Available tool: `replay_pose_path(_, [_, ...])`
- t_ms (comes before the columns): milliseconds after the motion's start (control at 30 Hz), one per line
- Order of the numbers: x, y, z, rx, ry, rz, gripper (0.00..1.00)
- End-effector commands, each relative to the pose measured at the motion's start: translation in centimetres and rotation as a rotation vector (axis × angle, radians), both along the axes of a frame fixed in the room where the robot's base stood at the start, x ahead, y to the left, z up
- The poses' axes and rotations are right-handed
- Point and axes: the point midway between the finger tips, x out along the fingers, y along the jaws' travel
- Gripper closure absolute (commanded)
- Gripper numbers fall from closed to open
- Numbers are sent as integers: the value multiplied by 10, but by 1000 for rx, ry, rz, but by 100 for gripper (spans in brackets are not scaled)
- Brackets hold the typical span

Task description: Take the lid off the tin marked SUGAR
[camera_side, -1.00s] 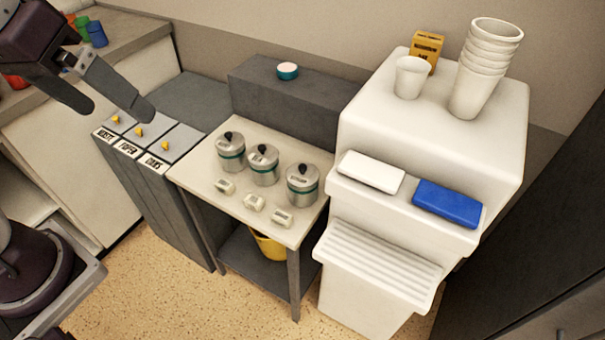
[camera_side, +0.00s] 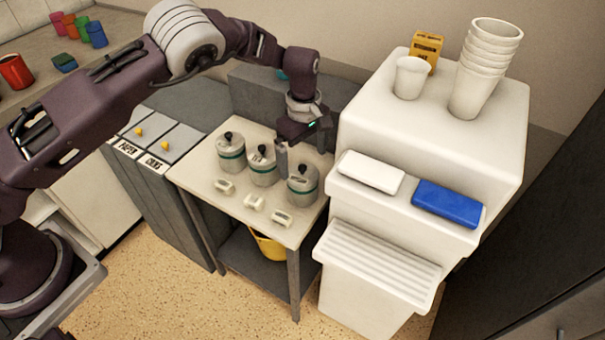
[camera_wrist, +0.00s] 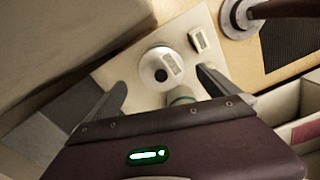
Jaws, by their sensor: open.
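Three metal tins with green bands and black lid knobs stand in a row on a small table: the left tin (camera_side: 231,158), the middle tin (camera_side: 262,172) and the right tin (camera_side: 303,192). All three lids are on. The lettering on the tins is too small to read, so I cannot tell which is marked SUGAR. My gripper (camera_side: 303,148) is open and empty, pointing down above and just behind the right tin. In the wrist view a round lid with a black knob (camera_wrist: 161,75) shows between the spread fingers. Part of another tin (camera_wrist: 181,96) is half hidden by my gripper.
Three small white labelled blocks (camera_side: 254,202) lie in front of the tins on the table (camera_side: 213,197). A bulky white machine (camera_side: 390,132) stands close on the right, carrying cups (camera_side: 487,65), a yellow box (camera_side: 425,52) and a blue block (camera_side: 447,203). Labelled bins (camera_side: 165,150) stand left.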

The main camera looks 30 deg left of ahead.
Motion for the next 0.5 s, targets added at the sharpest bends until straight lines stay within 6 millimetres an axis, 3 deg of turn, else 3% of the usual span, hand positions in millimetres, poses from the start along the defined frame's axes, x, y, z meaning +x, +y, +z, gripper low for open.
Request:
replay_pose_path(100, [-2, 1, -24, 1, 4, 0, 0])
replay_pose_path(200, [-1, 1, -33, 0, 1, -1, 0])
replay_pose_path(400, [-1, 1, -35, 0, 0, -2, 0])
replay_pose_path(433, [-1, 1, -35, 0, 0, -2, 2])
replay_pose_path(500, [-1, 1, -34, 0, 0, -2, 16])
